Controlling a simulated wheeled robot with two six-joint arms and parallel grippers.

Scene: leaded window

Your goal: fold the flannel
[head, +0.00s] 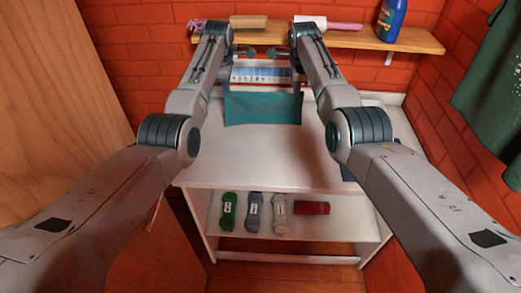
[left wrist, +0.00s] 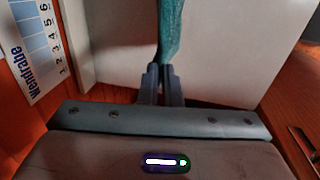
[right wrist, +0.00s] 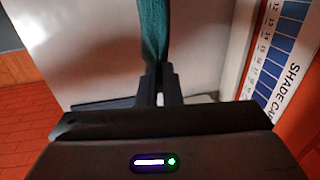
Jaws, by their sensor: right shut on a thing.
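The flannel (head: 262,109) is a teal cloth spread between my two grippers over the back of the white table in the head view. Its far edge is at the grippers and it reaches toward me; I cannot tell how much of it touches the table. My left gripper (head: 226,88) is at its far left corner. In the left wrist view the fingers (left wrist: 160,75) are closed on the flannel (left wrist: 170,30). My right gripper (head: 297,88) is at its far right corner. In the right wrist view its fingers (right wrist: 158,75) are shut on the flannel (right wrist: 153,30).
A blue-and-white shade card (head: 262,73) stands behind the flannel. A wall shelf (head: 365,40) holds a brush (head: 248,22) and a blue bottle (head: 391,18). Several rolls, one red (head: 312,208), lie on the lower shelf. The table top (head: 255,160) in front is clear.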

